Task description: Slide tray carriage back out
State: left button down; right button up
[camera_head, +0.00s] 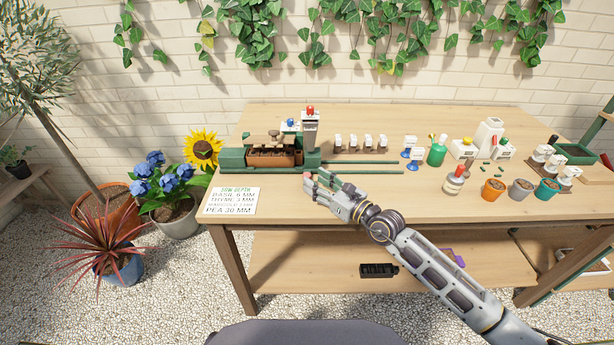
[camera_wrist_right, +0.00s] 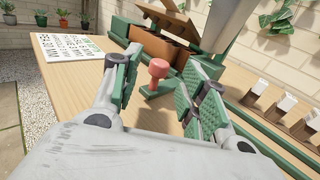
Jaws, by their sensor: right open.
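The tray carriage (camera_head: 270,158) is a brown, pot-like tray sitting inside the green station (camera_head: 233,158) at the left of the bench. It also shows in the right wrist view (camera_wrist_right: 165,48). Green rails (camera_head: 365,170) run from the station to the right. My right gripper (camera_head: 318,182) is at the front right of the station. Its green-padded fingers are open, one on each side of the knob, with gaps visible. My left gripper is out of view.
A depth card (camera_head: 230,201) lies at the bench's front left. Several white-topped blocks (camera_head: 360,141) stand behind the rails. A green bottle (camera_head: 437,152), small pots (camera_head: 493,189) and a stamp-like tool (camera_head: 456,180) stand to the right. The bench front is mostly clear.

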aim_at(307, 174)
jog(key=x, duration=0.3)
jog(key=shift+w+a, duration=0.1)
jog(key=shift+a, duration=0.05)
jog(key=shift+w+a, duration=0.3)
jog(key=shift+w, duration=0.05)
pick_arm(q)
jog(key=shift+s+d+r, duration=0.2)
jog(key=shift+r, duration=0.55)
pick_arm(e)
jog(key=shift+w+a, duration=0.1)
jog(key=shift+a, duration=0.05)
grip_shut()
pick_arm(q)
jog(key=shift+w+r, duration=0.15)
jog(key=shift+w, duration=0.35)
